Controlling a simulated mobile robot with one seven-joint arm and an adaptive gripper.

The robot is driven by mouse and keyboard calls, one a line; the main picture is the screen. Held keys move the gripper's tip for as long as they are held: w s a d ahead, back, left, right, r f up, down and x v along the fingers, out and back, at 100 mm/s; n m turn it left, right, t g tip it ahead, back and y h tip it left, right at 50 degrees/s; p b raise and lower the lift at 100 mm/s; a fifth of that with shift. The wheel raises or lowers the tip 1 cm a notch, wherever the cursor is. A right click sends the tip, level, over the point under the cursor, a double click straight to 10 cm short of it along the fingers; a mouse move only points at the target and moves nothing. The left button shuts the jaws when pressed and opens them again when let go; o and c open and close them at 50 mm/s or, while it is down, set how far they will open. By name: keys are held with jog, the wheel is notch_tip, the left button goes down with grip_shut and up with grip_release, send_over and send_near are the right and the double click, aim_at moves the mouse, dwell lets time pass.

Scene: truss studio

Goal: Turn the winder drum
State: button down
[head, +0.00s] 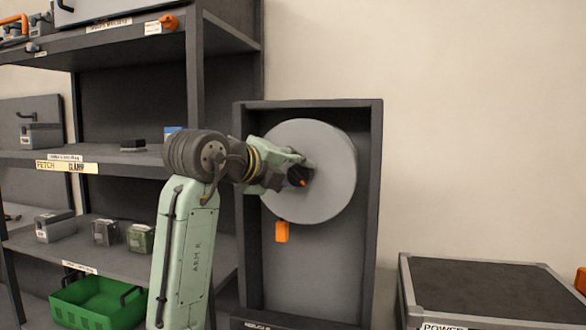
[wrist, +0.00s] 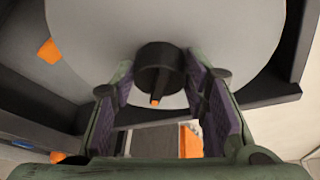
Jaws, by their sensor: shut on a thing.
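The winder drum is a large light-grey disc (head: 335,175) mounted upright in a dark frame; it fills the upper part of the wrist view (wrist: 215,30). A dark round knob (wrist: 160,58) with an orange-tipped pointer is on the drum's face. My gripper (head: 298,176) is at the knob, coming from the left in the head view. Its two fingers (wrist: 162,85) are on either side of the knob and shut on it. In the head view the fingers and wrist partly hide the knob. An orange tab (head: 282,231) is below the disc's lower left edge.
A dark shelf rack (head: 195,75) with several small devices and a green bin (head: 95,303) stands at the left, close to my arm. A dark-topped case (head: 490,285) is at the lower right. The wall right of the frame is bare.

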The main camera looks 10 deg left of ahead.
jog(key=shift+d+r+m+y+p, duration=0.15)
jog(key=shift+m+y+p, duration=0.25)
jog(key=shift+m, duration=0.4)
jog(key=c, duration=0.9)
grip_release()
jog(key=shift+c, duration=0.2)
jog(key=shift+s, duration=0.1)
jog(key=v, duration=1.2)
jog(key=shift+r, duration=0.15)
